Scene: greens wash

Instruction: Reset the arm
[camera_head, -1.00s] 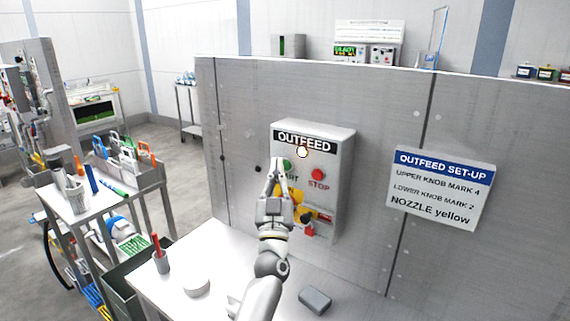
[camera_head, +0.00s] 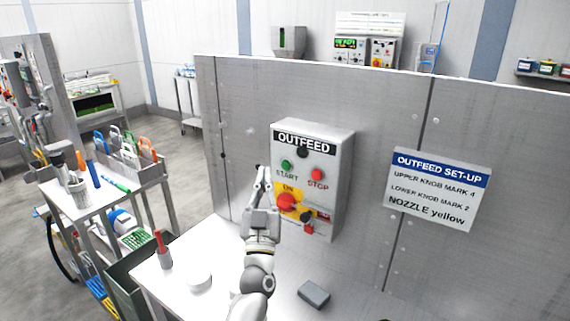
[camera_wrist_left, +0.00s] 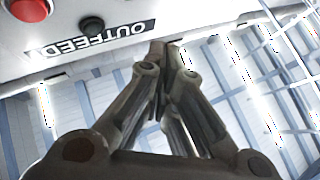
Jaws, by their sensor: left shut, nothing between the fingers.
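My left gripper (camera_head: 263,178) is shut and empty, just left of the grey OUTFEED control box (camera_head: 342,165) on the metal panel. The box carries a green START button (camera_head: 287,165), a red STOP button (camera_head: 317,174), a dark lamp (camera_head: 302,152) near its label, and a red rotary switch (camera_head: 286,202) on a yellow plate marked ON. In the left wrist view the closed fingers (camera_wrist_left: 166,50) point up past the box's edge, with the OUTFEED label (camera_wrist_left: 90,40) upside down and the red button (camera_wrist_left: 30,9) at top left. My right gripper is not in view.
A white worktable (camera_head: 225,250) below the panel holds a red-handled tool in a grey cup (camera_head: 164,256), a round white item (camera_head: 197,281) and a grey block (camera_head: 314,294). A set-up sign (camera_head: 438,188) is right of the box. A tool cart (camera_head: 110,197) stands left.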

